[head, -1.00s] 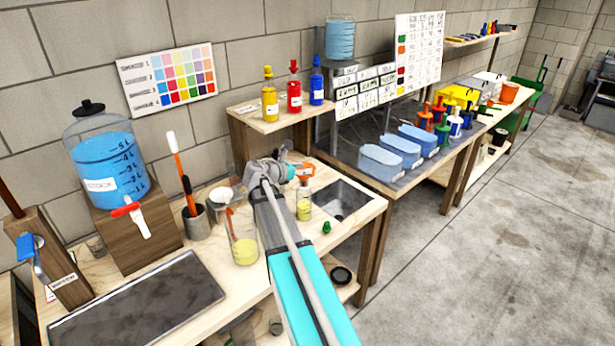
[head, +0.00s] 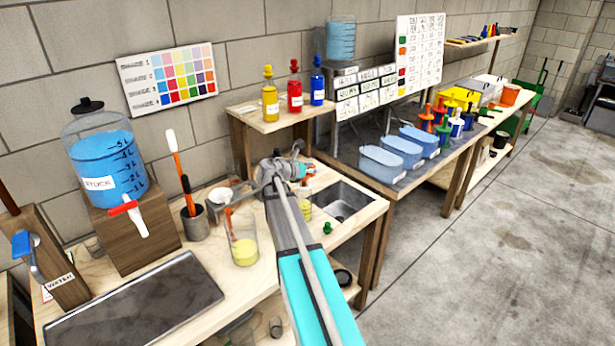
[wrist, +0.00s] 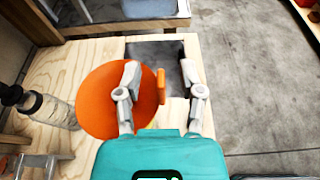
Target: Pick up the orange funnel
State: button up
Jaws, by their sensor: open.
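The orange funnel (wrist: 98,100) is in the wrist view, a wide round orange shape with a small tab (wrist: 161,86) on its right side. My gripper (wrist: 164,82) is open, with one finger over the funnel's right part and the other to the right of the tab. The tab lies between the fingers in this view; I cannot tell whether they touch it. In the head view only a bit of the orange funnel (head: 310,169) shows beside my gripper (head: 291,165). It appears above a bottle with yellow liquid (head: 305,208), which my arm partly hides.
A sink (head: 345,205) is right of the bottle. A beaker with yellow liquid (head: 244,245) and a cup of tools (head: 194,222) stand to the left. A small green piece (head: 327,228) lies near the bench edge. A shelf (head: 262,120) with several coloured bottles is behind.

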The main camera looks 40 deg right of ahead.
dwell(0.5)
grip_shut()
